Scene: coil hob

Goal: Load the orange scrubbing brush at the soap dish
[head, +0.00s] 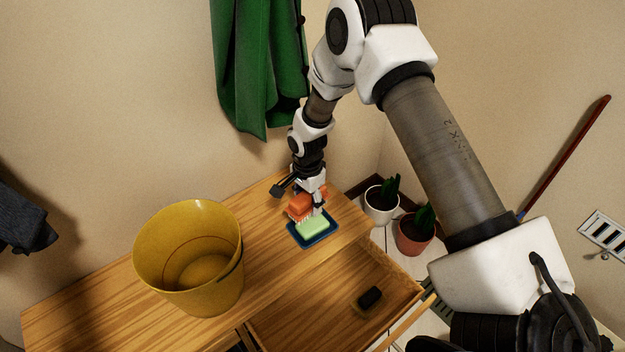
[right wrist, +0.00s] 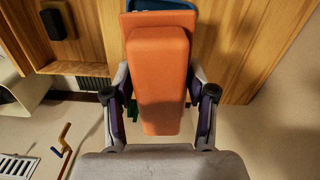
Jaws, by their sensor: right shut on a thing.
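The orange scrubbing brush (head: 300,208) has pale bristles pointing down. My right gripper (head: 311,190) is shut on it; in the right wrist view the brush (right wrist: 158,80) fills the space between the two fingers (right wrist: 160,98). The blue soap dish (head: 316,241) lies on the wooden top, with a pale green soap or sponge (head: 312,227) in it. The brush is at the dish's back left side; I cannot tell whether it touches the dish or the soap. The dish's edge (right wrist: 168,5) shows beyond the brush in the right wrist view. My left gripper is out of view.
A yellow bucket (head: 190,260) stands left on the wooden top (head: 110,300). An open drawer (head: 310,325) below holds a dark object (head: 370,298). Two potted plants (head: 382,202) (head: 414,232) stand right. A green cloth (head: 258,70) hangs behind.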

